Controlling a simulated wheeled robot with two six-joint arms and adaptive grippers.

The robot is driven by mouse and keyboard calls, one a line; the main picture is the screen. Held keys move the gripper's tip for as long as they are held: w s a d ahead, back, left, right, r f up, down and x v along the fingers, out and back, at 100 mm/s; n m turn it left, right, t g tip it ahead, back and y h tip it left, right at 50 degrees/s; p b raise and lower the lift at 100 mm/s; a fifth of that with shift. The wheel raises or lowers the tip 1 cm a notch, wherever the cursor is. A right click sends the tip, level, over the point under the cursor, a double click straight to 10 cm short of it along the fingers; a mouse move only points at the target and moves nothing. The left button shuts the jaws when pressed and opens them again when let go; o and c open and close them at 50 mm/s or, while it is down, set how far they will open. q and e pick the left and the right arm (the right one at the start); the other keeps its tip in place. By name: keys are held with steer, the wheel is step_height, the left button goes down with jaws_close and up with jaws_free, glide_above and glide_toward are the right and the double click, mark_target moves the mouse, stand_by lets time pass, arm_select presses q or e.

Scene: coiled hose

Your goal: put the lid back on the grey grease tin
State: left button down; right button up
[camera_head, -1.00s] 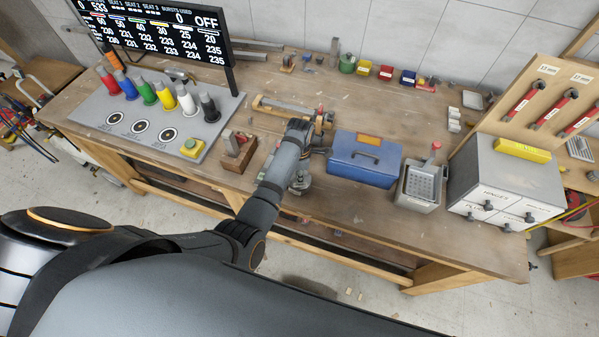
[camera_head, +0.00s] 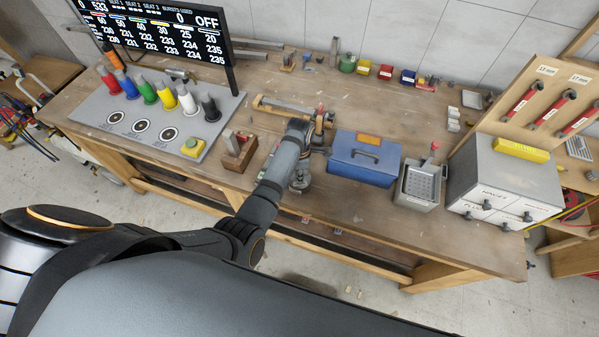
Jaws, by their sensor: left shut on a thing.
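My left arm comes in from the left and reaches over the middle of the workbench. My left gripper (camera_head: 302,172) is at its end, between the wooden block and the blue toolbox, and mostly hidden by my own wrist. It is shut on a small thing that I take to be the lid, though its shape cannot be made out. A small grey round thing (camera_head: 300,184), perhaps the grease tin, shows just beside the forearm, partly covered. Whether lid and tin touch cannot be told. My right gripper is not in view.
The blue toolbox (camera_head: 364,158) stands close to the right of my left wrist. A wooden block (camera_head: 238,155) stands to the left, a wooden-handled tool (camera_head: 283,107) behind. A metal container (camera_head: 418,187) and a grey drawer cabinet (camera_head: 505,185) stand farther right. The bench front (camera_head: 345,205) is mostly clear.

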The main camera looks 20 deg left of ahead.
arm_select(q)
steer(key=shift+p, duration=0.3)
stand_by(0.4)
steer(key=shift+f, duration=0.2)
stand_by(0.9)
steer(key=c, duration=1.1)
jaws_free()
steer(key=o, duration=0.5)
steer(key=shift+r, duration=3.5)
